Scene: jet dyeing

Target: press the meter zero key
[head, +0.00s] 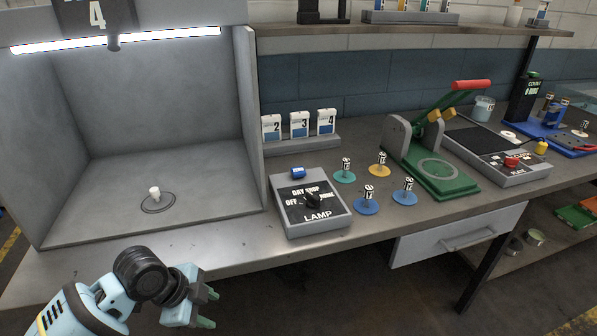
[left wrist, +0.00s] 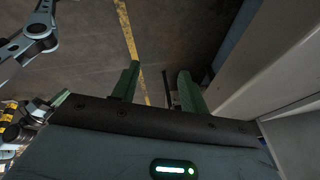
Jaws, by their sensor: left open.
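A small blue key (head: 298,173) with pale lettering, too small to read surely, sits at the back of the grey lamp box (head: 318,226). The box has a black dial (head: 313,200) and the word LAMP. I cannot tell for sure which key is the meter zero key. My left gripper (head: 210,308) is open and empty, low in front of the bench edge, left of and nearer than the lamp box. Its two green fingers are apart in the left wrist view (left wrist: 157,86), above the floor. My right gripper is not in view.
A grey viewing booth (head: 150,110) with a white peg (head: 155,192) stands at the left. Several labelled discs lie right of the lamp box. Beyond them are a green press (head: 440,174) and a grey device with a red button (head: 511,162). The front bench strip is clear.

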